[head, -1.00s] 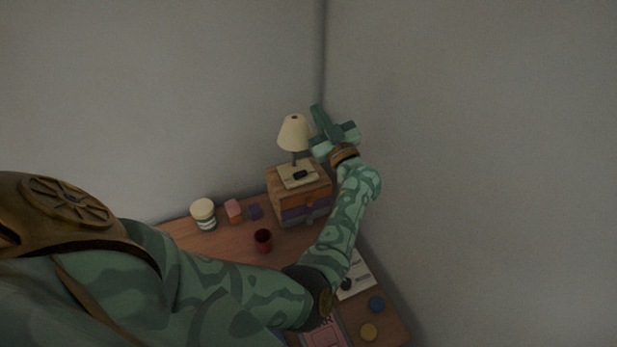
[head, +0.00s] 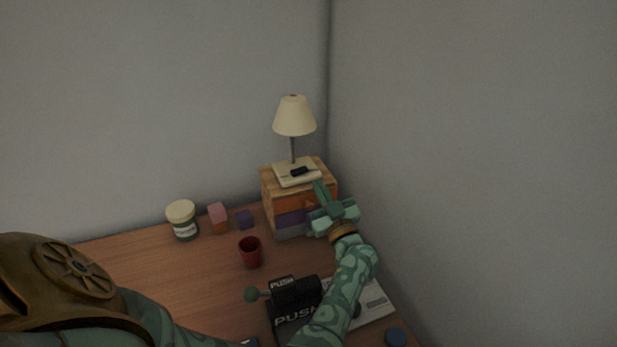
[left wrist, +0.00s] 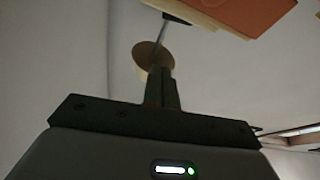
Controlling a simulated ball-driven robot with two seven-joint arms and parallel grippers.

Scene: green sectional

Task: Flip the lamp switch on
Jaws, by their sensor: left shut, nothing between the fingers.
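The lamp (head: 294,117) has a cream shade, a thin grey stem and a square cream base (head: 290,177). It stands upright on a small wooden drawer box (head: 282,203). A dark switch (head: 299,171) sits on top of the base. My left gripper (head: 322,190) is shut and empty, pointing up in front of the box's right side, just below the lamp base. In the left wrist view the shut fingers (left wrist: 161,88) overlap the lamp shade (left wrist: 153,53), and the box (left wrist: 245,12) is at the top. My right gripper is out of view.
On the wooden desk (head: 160,270) are a lidded jar (head: 183,222), a pink block (head: 218,217), a purple block (head: 245,219) and a red cup (head: 250,252). A black device marked PUSH (head: 292,290) is near my forearm. Walls meet behind the lamp.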

